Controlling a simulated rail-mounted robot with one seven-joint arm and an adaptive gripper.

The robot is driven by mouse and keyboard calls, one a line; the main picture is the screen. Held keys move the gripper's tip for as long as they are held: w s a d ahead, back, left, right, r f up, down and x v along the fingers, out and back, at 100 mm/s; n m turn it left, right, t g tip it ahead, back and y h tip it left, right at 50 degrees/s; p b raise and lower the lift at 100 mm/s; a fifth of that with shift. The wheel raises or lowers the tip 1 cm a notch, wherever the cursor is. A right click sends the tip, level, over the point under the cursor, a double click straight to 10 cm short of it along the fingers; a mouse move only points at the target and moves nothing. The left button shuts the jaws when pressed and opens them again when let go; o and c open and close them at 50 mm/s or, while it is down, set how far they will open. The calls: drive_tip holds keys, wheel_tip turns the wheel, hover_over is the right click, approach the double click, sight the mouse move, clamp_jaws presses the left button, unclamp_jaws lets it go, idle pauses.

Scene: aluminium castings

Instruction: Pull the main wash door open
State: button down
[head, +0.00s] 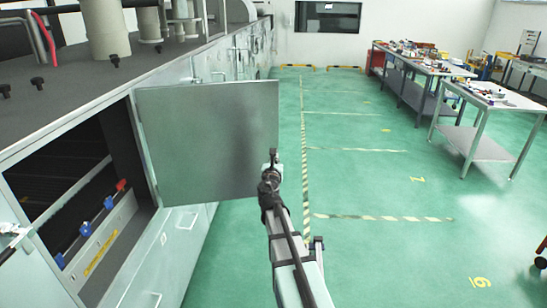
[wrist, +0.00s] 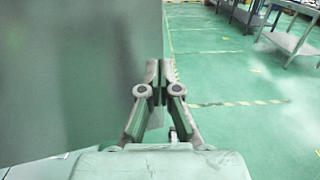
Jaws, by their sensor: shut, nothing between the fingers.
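The main wash door (head: 210,142) is a flat grey metal panel, swung wide out from the machine front and hinged at its left side. It also fills the left of the wrist view (wrist: 75,75). Behind it the opening (head: 65,165) shows a dark interior with blue and red fittings on a rail. My gripper (head: 273,152) is shut and empty, near the door's free right edge. The door's handle is not visible.
The wash machine (head: 190,75) runs along the left, with drawers and handles below the opening. Steel workbenches (head: 495,98) with parts stand at the right. The green floor (head: 370,190) between, marked with striped lines, is clear.

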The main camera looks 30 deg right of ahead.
drive_tip(key=s+a+b, duration=0.1)
drive_tip(key=s+a, duration=0.2)
drive_tip(key=s, duration=0.6)
drive_tip(key=shift+s+b, duration=0.3)
drive_tip(key=shift+s, duration=0.1)
